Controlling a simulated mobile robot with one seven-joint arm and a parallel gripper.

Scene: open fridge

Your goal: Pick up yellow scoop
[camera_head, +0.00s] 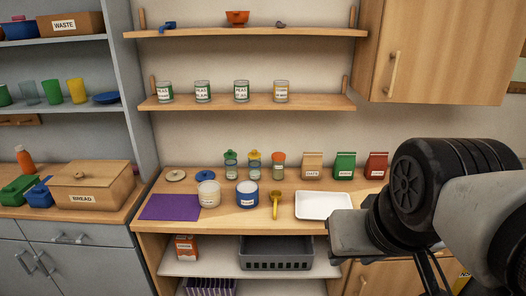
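The yellow scoop (275,205) is on the wooden counter (230,222) in the head view, between a blue-and-white canister (247,194) and a white tray (322,206). Its round end is towards the counter's front edge. My arm comes in from the right. The grey part at its end, which seems to be my gripper (348,232), is at the counter's front right, apart from the scoop and to its right. Its fingers cannot be made out, so I cannot tell if it is open or shut. Nothing covers the scoop.
A white canister (208,193) and a purple mat (170,207) are left of the scoop. Jars with coloured lids (254,164) and upright packets (344,166) stand along the back. Wall shelves (248,101) hang above. A grey basket (276,254) sits below the counter.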

